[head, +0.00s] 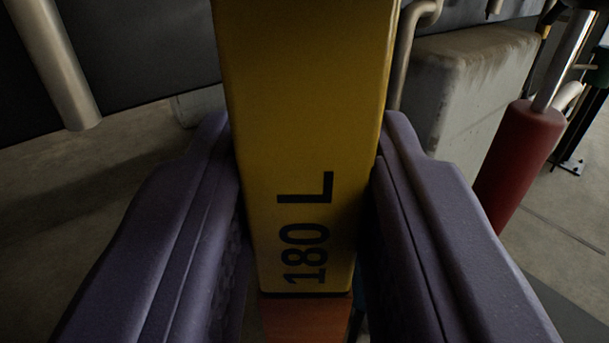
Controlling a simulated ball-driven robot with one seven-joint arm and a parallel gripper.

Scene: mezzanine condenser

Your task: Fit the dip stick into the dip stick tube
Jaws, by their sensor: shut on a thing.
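My gripper (306,145) has two purple padded fingers, one on each side of a yellow bar. It is shut on this bar, which I take to be the dip stick (305,110). The dip stick bears the black marking "180 L" and has an orange-red part at the lower edge of the picture. Its upper end runs out of the picture at the top, so its full length is hidden. I cannot make out the dip stick tube for certain in this view.
A pale pipe (55,65) comes down at the upper left. A thin bent pipe (404,55) stands just right of the dip stick. A grey block (465,85) is behind it. A red cylinder (518,150) with a metal rod leans at the right. Bare floor (70,190) shows at left.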

